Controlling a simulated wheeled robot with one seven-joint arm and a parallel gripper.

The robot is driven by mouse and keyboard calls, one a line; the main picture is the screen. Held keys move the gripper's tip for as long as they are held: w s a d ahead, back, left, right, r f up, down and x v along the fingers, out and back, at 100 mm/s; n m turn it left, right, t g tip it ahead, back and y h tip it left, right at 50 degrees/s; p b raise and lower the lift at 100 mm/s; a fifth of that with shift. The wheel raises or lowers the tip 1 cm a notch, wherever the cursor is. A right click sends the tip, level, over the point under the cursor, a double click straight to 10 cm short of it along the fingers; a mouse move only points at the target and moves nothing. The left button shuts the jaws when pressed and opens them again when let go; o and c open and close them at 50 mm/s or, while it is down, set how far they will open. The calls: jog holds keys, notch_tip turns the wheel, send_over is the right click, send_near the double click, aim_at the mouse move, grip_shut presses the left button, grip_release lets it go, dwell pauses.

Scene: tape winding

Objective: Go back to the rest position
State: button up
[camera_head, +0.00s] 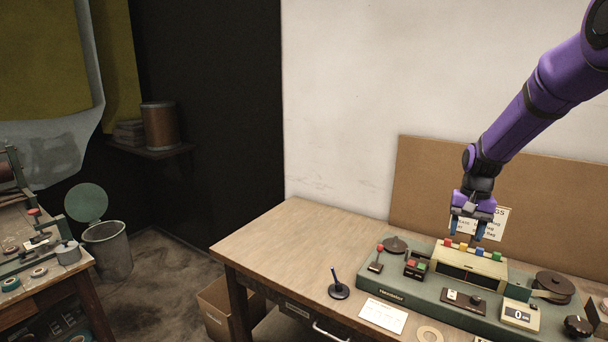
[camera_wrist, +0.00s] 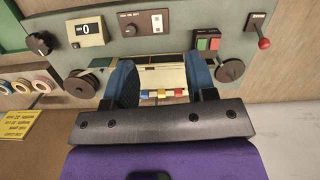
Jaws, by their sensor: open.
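My gripper (camera_head: 467,228) is open and empty, hanging from my purple arm over the back of the tape winding machine (camera_head: 412,287). In the wrist view its two blue fingers (camera_wrist: 163,90) are spread apart. The machine's cream box (camera_head: 466,268) with a row of coloured buttons (camera_head: 473,249) lies just below the fingers. In the wrist view the buttons (camera_wrist: 161,94) show between the fingers. I cannot tell whether a fingertip touches the box.
The machine stands on a wooden table (camera_head: 294,234) against a brown board (camera_head: 418,184). It carries a red-knobbed lever (camera_head: 380,249), a counter (camera_head: 520,314) and a dark reel (camera_head: 553,286). A pen stand (camera_head: 338,290) and paper (camera_head: 383,315) lie in front. The table's left part is clear.

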jog(key=s+a+r+n+t+h, duration=0.1)
jog(key=s+a+r+t, duration=0.1)
jog(key=s+a+r, duration=0.4)
jog(key=s+a+r+n+t, duration=0.1)
jog(key=s+r+n, duration=0.1)
jog(key=s+r, duration=0.75)
jog(key=s+a+r+n+t, duration=0.1)
jog(key=s+a+r, duration=0.1)
jog(key=s, duration=0.7)
jog(key=s+a+r+n+t, duration=0.1)
jog(key=s+a+t, duration=0.1)
jog(key=s, duration=0.6)
jog(key=shift+s+r+n+t, duration=0.3)
jog(key=shift+s+r, duration=0.05)
jog(key=shift+w, duration=0.1)
